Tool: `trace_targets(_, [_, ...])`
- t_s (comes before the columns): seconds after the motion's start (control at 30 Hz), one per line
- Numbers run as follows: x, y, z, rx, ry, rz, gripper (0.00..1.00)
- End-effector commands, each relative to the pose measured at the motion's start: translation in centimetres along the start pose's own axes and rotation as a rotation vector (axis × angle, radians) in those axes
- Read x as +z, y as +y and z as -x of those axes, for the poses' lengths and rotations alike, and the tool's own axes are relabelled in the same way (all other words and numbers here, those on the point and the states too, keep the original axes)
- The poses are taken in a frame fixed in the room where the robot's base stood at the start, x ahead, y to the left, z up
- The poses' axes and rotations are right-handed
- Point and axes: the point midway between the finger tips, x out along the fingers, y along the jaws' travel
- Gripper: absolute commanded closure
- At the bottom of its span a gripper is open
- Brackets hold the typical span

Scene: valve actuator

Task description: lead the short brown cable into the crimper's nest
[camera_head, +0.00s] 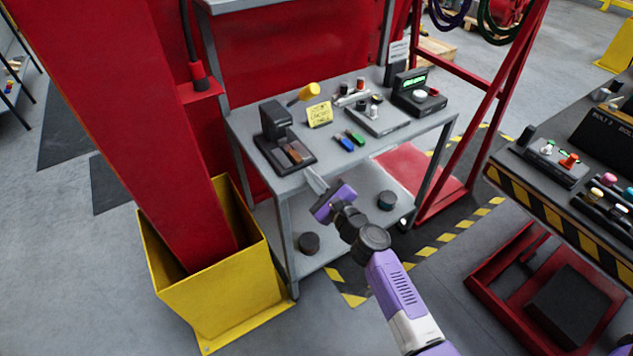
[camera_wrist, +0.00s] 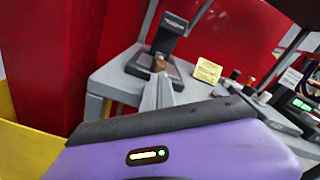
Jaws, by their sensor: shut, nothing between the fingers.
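The crimper (camera_head: 276,128), a black upright press on a flat black base, stands at the left end of the grey bench. In the wrist view the crimper (camera_wrist: 168,32) is straight beyond my fingers. A small brown piece (camera_head: 296,153) lies at the front of its base; it also shows in the wrist view (camera_wrist: 159,65). I cannot tell whether this is the short brown cable or part of the nest. My gripper (camera_head: 311,176) is shut and empty, its grey fingers just in front of the bench's front edge, pointing at the crimper. The fingers partly cover the base in the wrist view (camera_wrist: 158,88).
On the bench (camera_head: 318,203) are a yellow note (camera_head: 319,114), a yellow-headed tool (camera_head: 305,92), blue and green pieces (camera_head: 346,143), a grey fixture (camera_head: 378,117) and a display unit (camera_head: 417,92). A red column in a yellow guard (camera_head: 205,300) stands left.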

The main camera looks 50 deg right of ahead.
Motion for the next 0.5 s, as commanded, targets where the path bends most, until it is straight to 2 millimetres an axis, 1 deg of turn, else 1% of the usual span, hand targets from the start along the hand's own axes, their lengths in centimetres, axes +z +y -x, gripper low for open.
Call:
trace_targets(0.03, [0.0, 0.0, -0.7, 0.000, 0.000, 0.000, 1.00])
trace_targets(0.2, [0.0, 0.0, -2.2, -0.001, 0.000, 0.001, 1.00])
trace_targets(0.33, [0.0, 0.0, -2.9, 0.000, 0.001, 0.001, 1.00])
trace_targets(0.5, [0.0, 0.0, -3.2, 0.000, 0.000, 0.002, 1.00])
